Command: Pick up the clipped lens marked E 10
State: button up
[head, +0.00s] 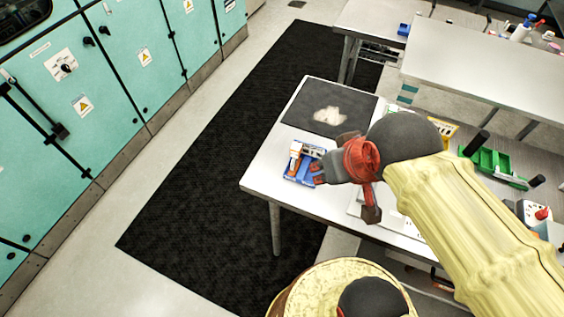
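My gripper (347,191) is over the front part of the white table, with its red and dark grey fingers spread apart. I see nothing held between them. A blue tray (303,168) with small white and orange parts lies on the table just left of my gripper, partly covered by it. I cannot make out a lens marked E 10; any such marking is too small to read here. My gripper and yellow-sleeved arm hide part of the table top.
The white table (262,183) also bears a dark mat (304,104) with a pale patch. A green bin (489,163) stands right of my arm. Another white table (490,75) is at the back right. Teal cabinets (120,75) line the left, with open floor and black matting between.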

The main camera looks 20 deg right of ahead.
aim_at(295, 150)
jog(key=j+z, duration=0.15)
jog(key=j, duration=0.3)
jog(key=k+j+z, duration=0.15)
jog(key=j, duration=0.3)
jog(key=j+z, duration=0.15)
jog(key=j, duration=0.25)
jog(key=k+j+z, duration=0.15)
jog(key=j, duration=0.3)
jog(key=k+j+z, duration=0.2)
jog(key=j, duration=0.2)
